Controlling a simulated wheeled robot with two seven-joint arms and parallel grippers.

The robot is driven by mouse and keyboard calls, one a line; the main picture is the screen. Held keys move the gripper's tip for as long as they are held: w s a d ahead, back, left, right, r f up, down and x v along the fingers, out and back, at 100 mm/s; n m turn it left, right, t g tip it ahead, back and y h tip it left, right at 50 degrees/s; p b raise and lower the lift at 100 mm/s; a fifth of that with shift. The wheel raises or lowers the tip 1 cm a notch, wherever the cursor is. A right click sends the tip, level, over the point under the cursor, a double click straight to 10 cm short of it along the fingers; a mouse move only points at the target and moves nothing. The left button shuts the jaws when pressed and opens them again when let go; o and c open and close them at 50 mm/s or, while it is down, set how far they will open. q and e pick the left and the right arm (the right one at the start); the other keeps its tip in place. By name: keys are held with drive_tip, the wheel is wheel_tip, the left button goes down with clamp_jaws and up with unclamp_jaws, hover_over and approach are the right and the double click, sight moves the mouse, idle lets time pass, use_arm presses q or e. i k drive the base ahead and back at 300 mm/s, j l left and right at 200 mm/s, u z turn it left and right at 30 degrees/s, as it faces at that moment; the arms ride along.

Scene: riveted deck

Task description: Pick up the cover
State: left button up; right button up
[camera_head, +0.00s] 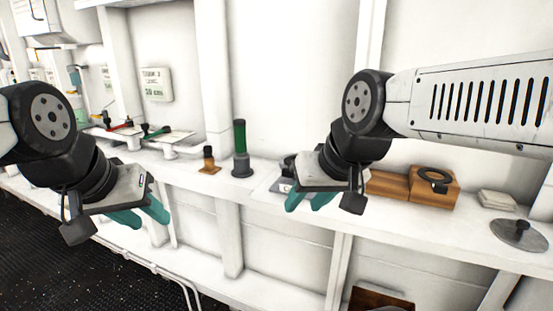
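A round grey metal lid with a dark knob, which looks like the cover (512,236), lies flat at the right end of the white shelf (400,226). My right gripper (308,201) is in front of the shelf, well to the left of the cover. Its teal fingers are apart with nothing between them. My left gripper (142,215) is farther left, in front of the shelf and far from the cover. Its teal fingers are also apart and empty.
A wooden box (432,190) with a black ring on top and a pale stack (497,200) sit left of the cover. A green-topped cylinder (240,150) and a small dark bottle-like item (208,158) stand mid-shelf. A brown box (380,300) is below.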

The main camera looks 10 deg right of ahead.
sight(518, 234)
drive_tip(key=z, duration=2.25)
drive_tip(key=i+j, duration=0.3)
drive_tip(key=j, duration=0.15)
drive_tip(key=i+j+u, duration=0.1)
drive_tip(key=i+j, duration=0.2)
drive_tip(key=j, duration=0.2)
